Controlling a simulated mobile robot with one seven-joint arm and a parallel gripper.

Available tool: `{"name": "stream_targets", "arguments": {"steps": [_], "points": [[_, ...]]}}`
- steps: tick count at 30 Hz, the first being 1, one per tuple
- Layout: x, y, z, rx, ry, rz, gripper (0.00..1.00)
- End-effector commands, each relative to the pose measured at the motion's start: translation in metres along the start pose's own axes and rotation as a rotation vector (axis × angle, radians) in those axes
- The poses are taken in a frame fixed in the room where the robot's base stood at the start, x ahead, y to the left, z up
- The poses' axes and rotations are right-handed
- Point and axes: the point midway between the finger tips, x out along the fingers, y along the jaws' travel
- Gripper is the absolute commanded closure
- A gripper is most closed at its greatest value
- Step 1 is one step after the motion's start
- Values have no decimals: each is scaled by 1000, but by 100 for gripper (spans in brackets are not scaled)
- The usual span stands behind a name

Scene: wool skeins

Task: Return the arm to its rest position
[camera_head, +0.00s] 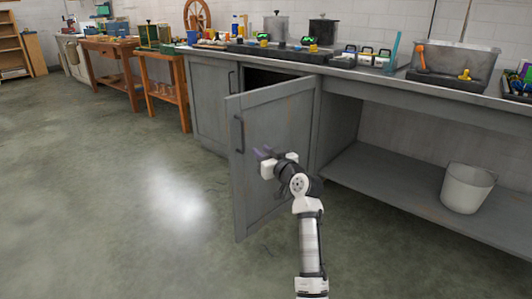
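My arm (309,245) reaches up from the bottom edge of the head view, right of centre. My gripper (264,152) is at its end, in front of the face of the grey cabinet door (272,125). The fingers look thin and dark purple and are partly hidden by the white gripper body, so their opening is unclear. I cannot tell whether the gripper touches the door. The door stands open, swung out from the cabinet, with its dark handle (239,133) on its left side.
A long counter (340,72) carries pots, a metal basin (455,65) and small items. A white bucket (467,188) stands on the low shelf (400,180) at right. Wooden tables (108,47) stand at the back left. The floor (120,180) on the left is clear.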

Motion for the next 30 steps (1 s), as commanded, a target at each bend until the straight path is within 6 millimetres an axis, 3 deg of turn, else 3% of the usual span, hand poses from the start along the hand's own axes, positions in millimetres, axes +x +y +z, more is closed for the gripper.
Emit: {"name": "stream_targets", "arguments": {"steps": [16, 20, 23, 30], "points": [[1, -3, 0, 0, 0, -1, 75], [10, -22, -8, -14, 6, -24, 75], [27, -66, -24, -45, 21, -75, 75], [57, -233, -86, -141, 100, -249, 75]]}}
